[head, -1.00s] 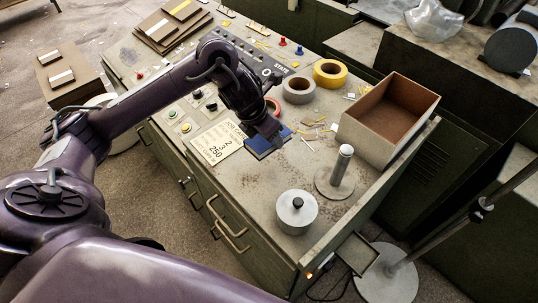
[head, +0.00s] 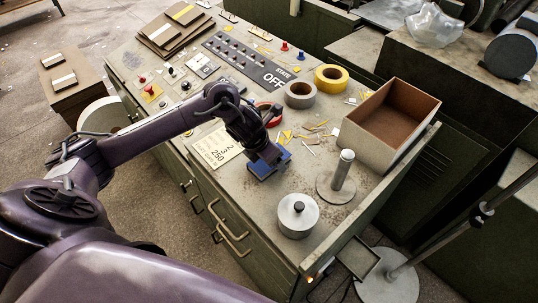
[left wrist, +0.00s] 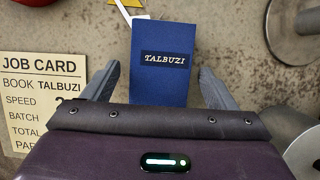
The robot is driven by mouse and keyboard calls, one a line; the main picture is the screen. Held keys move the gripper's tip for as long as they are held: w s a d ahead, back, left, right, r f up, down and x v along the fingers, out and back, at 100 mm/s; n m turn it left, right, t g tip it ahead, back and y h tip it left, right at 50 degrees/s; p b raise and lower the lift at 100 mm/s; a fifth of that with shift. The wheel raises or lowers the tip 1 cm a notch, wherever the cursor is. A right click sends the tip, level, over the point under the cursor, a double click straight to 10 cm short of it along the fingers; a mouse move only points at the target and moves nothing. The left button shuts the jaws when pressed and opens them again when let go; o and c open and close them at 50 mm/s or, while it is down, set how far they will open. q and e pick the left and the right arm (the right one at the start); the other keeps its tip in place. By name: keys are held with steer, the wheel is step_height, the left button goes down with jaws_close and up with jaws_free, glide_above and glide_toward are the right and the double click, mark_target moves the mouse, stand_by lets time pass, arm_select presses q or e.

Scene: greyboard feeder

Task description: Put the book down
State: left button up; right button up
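The blue book (left wrist: 160,85), titled TALBUZI, lies cover-up between the fingers of my left gripper (left wrist: 160,68) in the left wrist view. A gap shows on each side between the fingers and the book, so the gripper looks open around it. In the head view the book (head: 264,170) is at the worktop's front, partly hidden under my left gripper (head: 270,156). It looks flat at the worktop surface (head: 262,200), but I cannot tell whether it fully rests there. My right gripper is not in view.
The job card (head: 215,147) lies left of the book. A lidded metal pot (head: 298,215) and a round-based post (head: 342,175) stand to the right. An open brown-lined box (head: 385,125), tape rolls (head: 330,77) and loose scraps are behind. Bare worktop lies near the book.

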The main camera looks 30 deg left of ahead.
arm_select(q)
steer(key=v, duration=1.2)
stand_by(0.5)
